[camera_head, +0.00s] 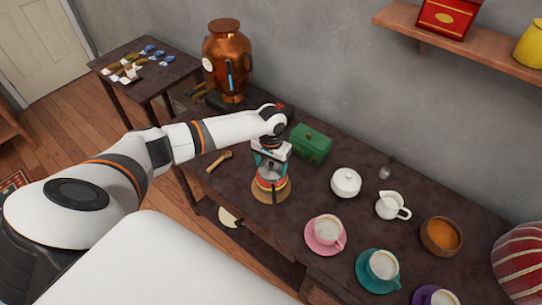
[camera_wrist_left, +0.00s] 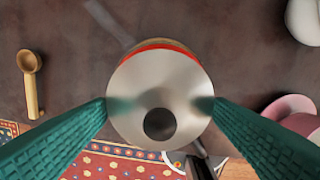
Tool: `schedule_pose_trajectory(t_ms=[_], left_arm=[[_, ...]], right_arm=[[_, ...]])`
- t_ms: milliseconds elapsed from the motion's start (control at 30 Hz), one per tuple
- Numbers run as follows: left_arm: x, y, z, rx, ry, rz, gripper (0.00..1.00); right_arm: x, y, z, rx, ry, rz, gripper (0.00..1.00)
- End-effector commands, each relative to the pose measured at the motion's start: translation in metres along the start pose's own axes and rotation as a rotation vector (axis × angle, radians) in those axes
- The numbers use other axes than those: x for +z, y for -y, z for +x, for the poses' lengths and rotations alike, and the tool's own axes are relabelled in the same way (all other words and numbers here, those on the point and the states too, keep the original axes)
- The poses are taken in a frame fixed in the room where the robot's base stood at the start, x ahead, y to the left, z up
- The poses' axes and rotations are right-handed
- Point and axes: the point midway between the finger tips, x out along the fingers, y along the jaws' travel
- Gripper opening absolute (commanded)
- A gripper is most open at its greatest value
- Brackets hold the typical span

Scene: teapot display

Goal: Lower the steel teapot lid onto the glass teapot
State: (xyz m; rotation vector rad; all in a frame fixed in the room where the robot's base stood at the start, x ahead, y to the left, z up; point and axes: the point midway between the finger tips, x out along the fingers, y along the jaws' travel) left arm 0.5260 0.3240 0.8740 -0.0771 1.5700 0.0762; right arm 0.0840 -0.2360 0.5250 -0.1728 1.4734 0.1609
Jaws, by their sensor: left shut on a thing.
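The steel teapot lid (camera_wrist_left: 158,90) is a round shiny disc with a dark knob, seen from above in the left wrist view. My left gripper (camera_wrist_left: 160,104) is shut on it, with a green finger on each side. In the head view my left gripper (camera_head: 270,160) points down directly over the glass teapot (camera_head: 268,179), which stands on a round tan mat (camera_head: 284,195). The lid hides most of the teapot in the wrist view; a red band and a dark handle (camera_wrist_left: 202,160) show past its edge. I cannot tell whether the lid touches the teapot.
A green box (camera_head: 310,145) stands just behind the gripper, and a copper urn (camera_head: 228,60) at the back left. A wooden scoop (camera_head: 219,160) lies left of the teapot. A white sugar bowl (camera_head: 345,183) and a pink cup (camera_head: 327,231) stand to the right.

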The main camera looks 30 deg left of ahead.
Motion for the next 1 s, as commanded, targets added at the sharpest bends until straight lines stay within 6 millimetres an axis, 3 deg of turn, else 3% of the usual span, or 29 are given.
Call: schedule_pose_trajectory(t_ms=[1000], left_arm=[[0.0003, 0.0003, -0.0004, -0.001, 0.001, 0.0, 0.51]], right_arm=[[0.0013, -0.0017, -0.0076, 0.002, 0.001, 0.0, 0.36]])
